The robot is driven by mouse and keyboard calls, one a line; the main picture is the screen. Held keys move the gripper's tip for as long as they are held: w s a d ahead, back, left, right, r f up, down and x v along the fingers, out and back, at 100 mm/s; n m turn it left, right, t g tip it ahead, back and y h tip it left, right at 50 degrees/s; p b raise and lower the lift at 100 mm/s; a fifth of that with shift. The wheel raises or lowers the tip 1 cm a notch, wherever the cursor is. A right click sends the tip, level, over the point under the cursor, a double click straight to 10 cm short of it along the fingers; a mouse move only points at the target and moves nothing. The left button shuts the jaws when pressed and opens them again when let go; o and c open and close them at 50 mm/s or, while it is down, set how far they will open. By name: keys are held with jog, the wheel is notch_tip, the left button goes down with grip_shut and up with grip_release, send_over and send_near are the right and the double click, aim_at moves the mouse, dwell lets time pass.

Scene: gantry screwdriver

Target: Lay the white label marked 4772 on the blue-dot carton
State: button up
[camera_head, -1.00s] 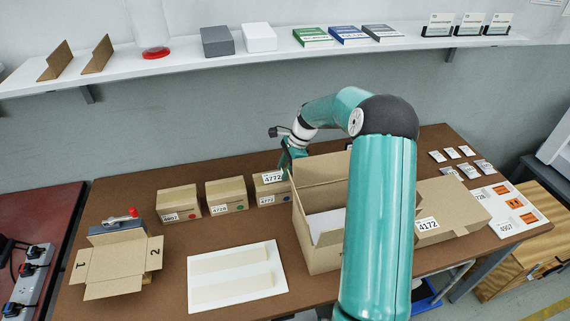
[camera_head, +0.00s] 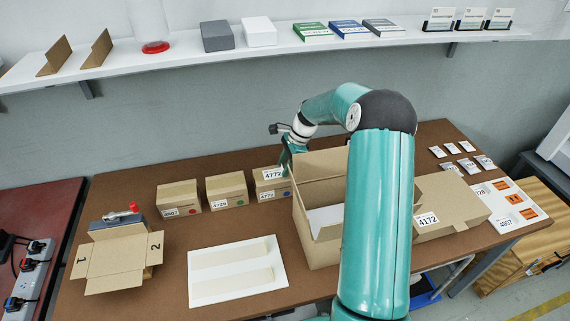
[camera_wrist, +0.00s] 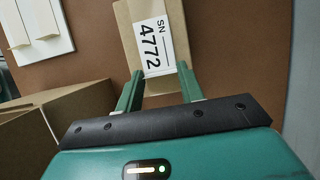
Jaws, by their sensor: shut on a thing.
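The white label marked 4772 (camera_wrist: 152,45) is held by its near end between the fingertips of my gripper (camera_wrist: 158,74). In the head view the label (camera_head: 272,173) shows over the top of the blue-dot carton (camera_head: 270,191). In the wrist view it overlaps the top of that carton (camera_wrist: 130,28), roughly in line with it. I cannot tell whether it touches the cardboard. The carton's front bears a printed 4772 and a blue dot. My gripper (camera_head: 286,166) is at the carton's back right, partly hidden by the large open box.
A large open box (camera_head: 318,240) stands close to the right of the blue-dot carton. Cartons with a green dot (camera_head: 226,190) and a red dot (camera_head: 178,197) stand to its left. A white board with two pale strips (camera_head: 206,293) lies in front.

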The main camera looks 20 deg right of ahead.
jog(key=o, duration=1)
jog(key=w+v, duration=0.1)
jog(key=v, duration=1.2)
jog(key=shift+s+r, duration=0.45)
jog(key=shift+s, duration=0.05)
jog(key=shift+d, duration=0.1)
